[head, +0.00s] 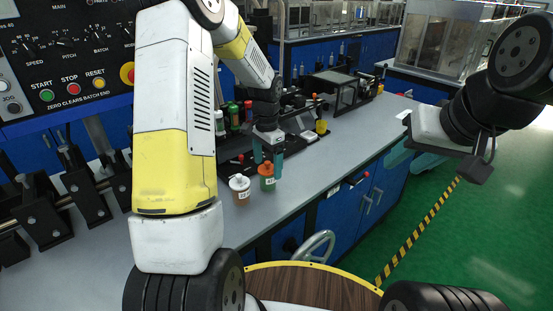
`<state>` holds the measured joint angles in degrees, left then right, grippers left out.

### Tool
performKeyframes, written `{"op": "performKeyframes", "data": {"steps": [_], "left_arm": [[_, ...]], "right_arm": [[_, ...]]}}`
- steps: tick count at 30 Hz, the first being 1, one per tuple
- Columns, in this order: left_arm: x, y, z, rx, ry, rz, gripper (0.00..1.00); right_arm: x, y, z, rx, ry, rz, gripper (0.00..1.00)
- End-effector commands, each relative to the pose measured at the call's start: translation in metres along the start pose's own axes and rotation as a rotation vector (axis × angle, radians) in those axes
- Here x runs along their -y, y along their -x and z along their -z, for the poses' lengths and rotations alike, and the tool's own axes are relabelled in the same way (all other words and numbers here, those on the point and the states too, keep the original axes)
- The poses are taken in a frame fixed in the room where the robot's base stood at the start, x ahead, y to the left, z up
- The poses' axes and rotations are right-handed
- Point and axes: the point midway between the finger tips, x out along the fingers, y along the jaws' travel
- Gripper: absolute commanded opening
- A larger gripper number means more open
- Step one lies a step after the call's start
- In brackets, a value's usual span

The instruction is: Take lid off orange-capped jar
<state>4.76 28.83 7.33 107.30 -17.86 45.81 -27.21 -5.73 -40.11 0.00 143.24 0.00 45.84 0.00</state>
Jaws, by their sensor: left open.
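The orange-capped jar (267,184) has a green body with a pale label and stands upright on the grey bench near its front edge. Its orange lid (265,169) is on top. My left gripper (268,160) points down over this jar with its teal fingers apart. The fingers come down around or just behind the lid; I cannot tell whether they touch it. My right gripper (413,162) is far to the right, off the bench over the green floor, with its teal fingers apart and nothing between them.
A white-lidded jar (240,194) with a brown body stands close on the left of the orange-capped jar. Bottles (233,117) and a black tray with equipment (302,136) are behind. A handwheel (314,246) is below the bench edge. Bench (362,124) to the right is clear.

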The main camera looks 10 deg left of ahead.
Motion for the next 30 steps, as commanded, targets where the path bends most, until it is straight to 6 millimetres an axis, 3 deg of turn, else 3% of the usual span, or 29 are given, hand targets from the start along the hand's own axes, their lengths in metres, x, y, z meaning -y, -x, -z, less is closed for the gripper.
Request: {"op": "performKeyframes", "data": {"steps": [4, 13, 23, 30], "left_arm": [[0.000, 0.000, 0.000, 0.000, 0.001, 0.000, 0.80], [0.000, 0.001, 0.000, -0.001, 0.001, 0.000, 0.21], [0.001, 0.003, 0.000, -0.002, 0.001, 0.001, 0.19], [0.001, 0.024, 0.001, -0.004, 0.003, 0.002, 0.19]], "right_arm": [[0.000, 0.000, 0.000, 0.000, 0.000, 0.000, 0.36], [0.000, 0.000, 0.000, 0.000, 0.000, 0.000, 0.36], [0.000, 0.000, 0.000, 0.000, 0.000, 0.000, 0.36], [0.000, 0.000, 0.000, 0.000, 0.000, 0.000, 0.36]]}}
